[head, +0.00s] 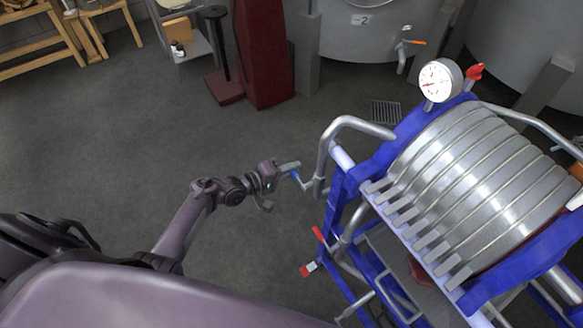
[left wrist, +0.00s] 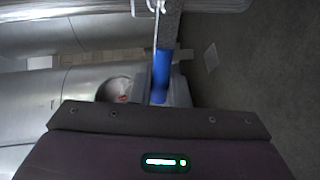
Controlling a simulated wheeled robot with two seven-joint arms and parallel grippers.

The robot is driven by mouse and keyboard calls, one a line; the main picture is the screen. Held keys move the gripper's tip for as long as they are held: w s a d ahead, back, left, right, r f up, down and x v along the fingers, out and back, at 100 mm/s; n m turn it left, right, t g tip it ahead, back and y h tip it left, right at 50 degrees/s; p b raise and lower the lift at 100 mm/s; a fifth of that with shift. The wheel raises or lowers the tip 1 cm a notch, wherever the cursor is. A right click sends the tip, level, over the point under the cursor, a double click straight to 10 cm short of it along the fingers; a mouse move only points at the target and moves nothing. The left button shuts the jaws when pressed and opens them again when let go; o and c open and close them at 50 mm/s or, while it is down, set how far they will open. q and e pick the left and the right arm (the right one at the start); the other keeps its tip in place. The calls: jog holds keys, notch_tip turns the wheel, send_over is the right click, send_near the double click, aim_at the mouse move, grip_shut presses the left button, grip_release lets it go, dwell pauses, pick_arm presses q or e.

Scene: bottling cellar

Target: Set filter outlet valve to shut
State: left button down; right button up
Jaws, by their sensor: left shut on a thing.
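A valve with a blue lever (head: 294,175) sits at the lower end of the bent steel pipe (head: 325,150) on the left side of the plate filter (head: 470,185). My left gripper (head: 281,183) is at this lever and shut on it. In the left wrist view the blue lever (left wrist: 161,72) stands upright in the picture, just beyond the gripper body, its lower end between grey finger parts. The valve body is small in the head view, and its exact setting cannot be read. My right gripper is not in view.
The filter's blue frame (head: 335,205) stands close right of my left gripper. Red handles (head: 318,234) show lower on the frame. A dial gauge (head: 440,81) tops the filter. Steel tanks (head: 365,35) and a dark red column (head: 263,55) stand behind.

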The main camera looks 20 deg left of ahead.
pick_arm(q)
jog(key=shift+f+n, duration=0.35)
jog(key=shift+n, duration=0.05)
dwell(0.4)
jog(key=c, duration=1.5)
grip_release()
jog(key=shift+o, duration=0.2)
jog(key=v, duration=0.7)
jog(key=shift+s+a, duration=0.25)
jog(key=shift+a, duration=0.05)
